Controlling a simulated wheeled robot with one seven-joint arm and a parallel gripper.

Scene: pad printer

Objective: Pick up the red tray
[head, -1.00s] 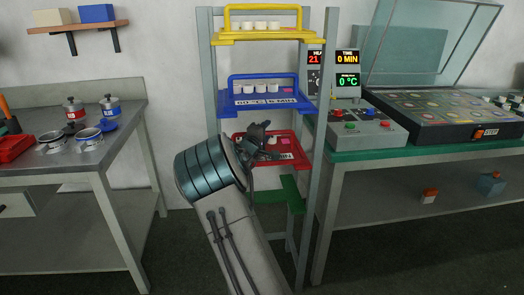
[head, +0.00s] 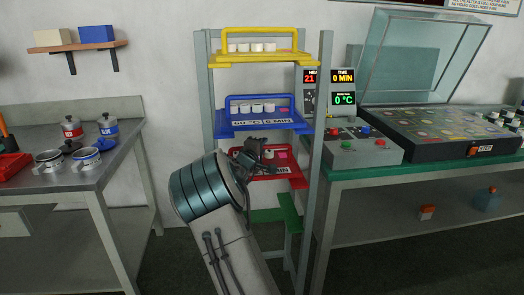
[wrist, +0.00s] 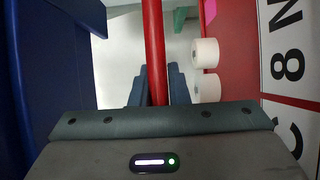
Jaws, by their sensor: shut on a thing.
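The red tray (head: 298,181) is at the lower level of the rack, below the blue tray (head: 232,129). It bears white cups, a pink piece and a white label. My gripper (head: 252,152) is at the tray's left side and hides part of it. In the wrist view, the red tray (wrist: 240,60) is on the right, with two white cups (wrist: 205,53) near its edge. Its red handle bar (wrist: 154,45) runs between the fingers of my gripper (wrist: 157,85), which is shut on it. I cannot tell whether the tray still touches its support.
The blue tray hangs close above my gripper, and the yellow tray (head: 232,60) is higher. Grey rack posts (head: 316,190) flank the trays. A green support (head: 290,212) is below. A bench (head: 118,190) stands left and a green-topped bench (head: 420,166) right.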

